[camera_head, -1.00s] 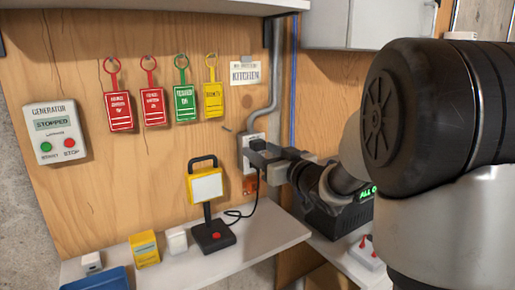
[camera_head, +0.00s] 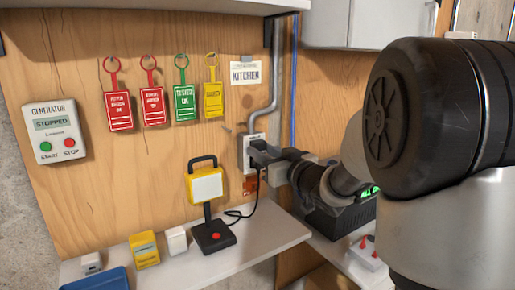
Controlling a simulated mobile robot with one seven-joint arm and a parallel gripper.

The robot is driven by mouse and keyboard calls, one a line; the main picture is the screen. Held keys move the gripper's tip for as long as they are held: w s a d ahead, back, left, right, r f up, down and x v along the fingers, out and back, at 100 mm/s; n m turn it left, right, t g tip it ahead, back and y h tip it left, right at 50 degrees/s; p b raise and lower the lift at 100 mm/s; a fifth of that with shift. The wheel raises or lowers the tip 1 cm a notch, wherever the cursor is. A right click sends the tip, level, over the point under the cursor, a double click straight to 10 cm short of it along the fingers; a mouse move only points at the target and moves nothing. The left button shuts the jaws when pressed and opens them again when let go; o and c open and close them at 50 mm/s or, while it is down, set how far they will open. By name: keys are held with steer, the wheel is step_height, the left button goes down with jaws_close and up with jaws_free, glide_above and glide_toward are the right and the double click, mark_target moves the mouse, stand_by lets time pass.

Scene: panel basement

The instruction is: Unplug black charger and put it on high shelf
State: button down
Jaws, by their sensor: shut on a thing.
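The black charger (camera_head: 259,146) is at the pale wall outlet (camera_head: 244,158) under the grey conduit. My gripper (camera_head: 264,157) reaches in from the right and is shut on the charger, whose body is largely hidden by the fingers. I cannot tell whether its prongs are still in the outlet. A black cord (camera_head: 257,196) hangs from there and curves to the base of the yellow work lamp (camera_head: 206,187). The high shelf (camera_head: 190,5) is a pale board along the top of the panel; only its underside and front edge show.
The lower shelf (camera_head: 262,232) holds the lamp, a yellow box (camera_head: 144,250), a white box (camera_head: 176,240) and a blue tray (camera_head: 100,281). Coloured tags (camera_head: 184,104) hang left of the outlet. A grey cabinet (camera_head: 365,22) is at the upper right.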

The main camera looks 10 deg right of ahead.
steer(key=shift+v, duration=3)
